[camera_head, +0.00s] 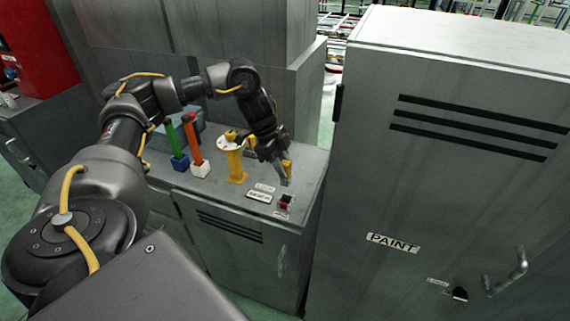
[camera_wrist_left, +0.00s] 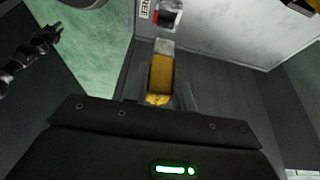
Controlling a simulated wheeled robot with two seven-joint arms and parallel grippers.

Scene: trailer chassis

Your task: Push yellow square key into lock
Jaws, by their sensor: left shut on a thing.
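The yellow square key (camera_wrist_left: 160,75) is in my left gripper (camera_head: 284,163). In the head view the key (camera_head: 287,167) shows as a small yellow piece with a pale tip at the jaws. In the wrist view its grey square end points toward the lock (camera_wrist_left: 167,19), which has a red and black opening. In the head view the lock (camera_head: 286,202) is on the grey cabinet top, below the gripper in the picture. The key's tip appears apart from the lock. The gripper's fingers are mostly dark and hard to make out.
A yellow stand (camera_head: 236,166) is left of my gripper. A red-orange key (camera_head: 194,140) and a green key (camera_head: 174,142) stand upright further left. A label plate (camera_head: 258,196) lies beside the lock. A tall grey paint cabinet (camera_head: 430,170) rises on the right.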

